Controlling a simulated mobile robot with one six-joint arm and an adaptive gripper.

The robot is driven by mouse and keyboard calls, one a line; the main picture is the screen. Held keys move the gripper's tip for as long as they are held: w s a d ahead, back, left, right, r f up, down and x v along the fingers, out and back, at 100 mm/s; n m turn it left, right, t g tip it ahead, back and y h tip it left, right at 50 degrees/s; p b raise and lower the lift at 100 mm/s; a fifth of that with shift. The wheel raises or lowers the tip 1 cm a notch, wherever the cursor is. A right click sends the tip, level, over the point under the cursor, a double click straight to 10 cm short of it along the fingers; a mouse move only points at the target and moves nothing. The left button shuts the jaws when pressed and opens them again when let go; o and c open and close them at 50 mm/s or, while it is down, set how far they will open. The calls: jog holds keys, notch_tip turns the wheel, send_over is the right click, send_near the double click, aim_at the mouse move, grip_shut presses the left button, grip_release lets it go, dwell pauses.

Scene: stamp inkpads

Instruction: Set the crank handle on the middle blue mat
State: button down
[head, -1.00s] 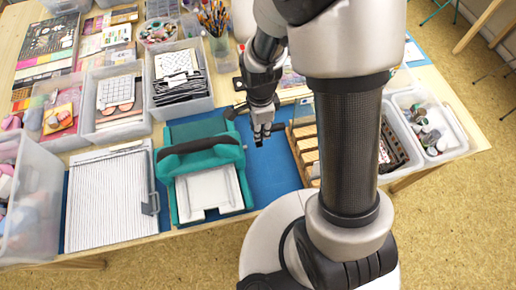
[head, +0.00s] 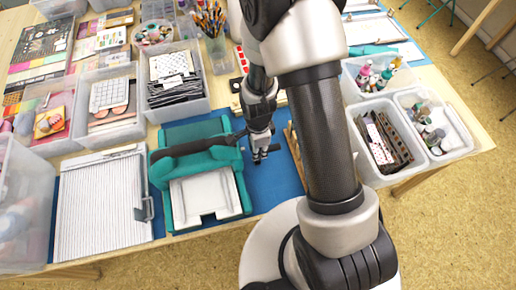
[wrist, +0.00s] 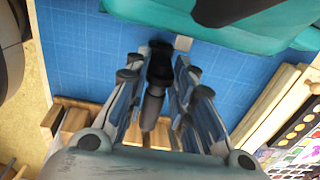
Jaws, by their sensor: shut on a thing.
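The crank handle (wrist: 159,64), a dark knob with a grey stem, lies between my gripper's fingers in the wrist view. My gripper (wrist: 153,98) is shut on it. In the head view my gripper (head: 262,155) is over the blue mat (head: 270,190), just right of the teal machine (head: 205,165). The mat also fills the middle of the wrist view (wrist: 85,55). I cannot tell whether the handle touches the mat. The handle is mostly hidden by my gripper in the head view.
A slatted wooden rack (head: 293,150) stands close to the right of my gripper. A white lined board (head: 103,200) lies left of the machine. Clear bins (head: 180,80) stand behind, and more bins (head: 440,125) stand at the right. Bare mat shows around my gripper.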

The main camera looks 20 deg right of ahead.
jog(key=shift+f, duration=0.15)
jog(key=c, duration=1.4)
grip_release()
jog(key=shift+o, duration=0.2)
notch_tip(320, 180, up, 27)
jog(key=s+d+n+t+p, duration=0.2)
jog(key=s+n+p, duration=0.15)
jog(key=n, duration=0.35)
jog(key=s+d+r+n+t, duration=0.1)
jog(key=s+r+n+t, duration=0.1)
jog(key=s+r+n, duration=0.9)
jog(key=shift+s+r+t, duration=0.2)
jog(key=shift+t, duration=0.1)
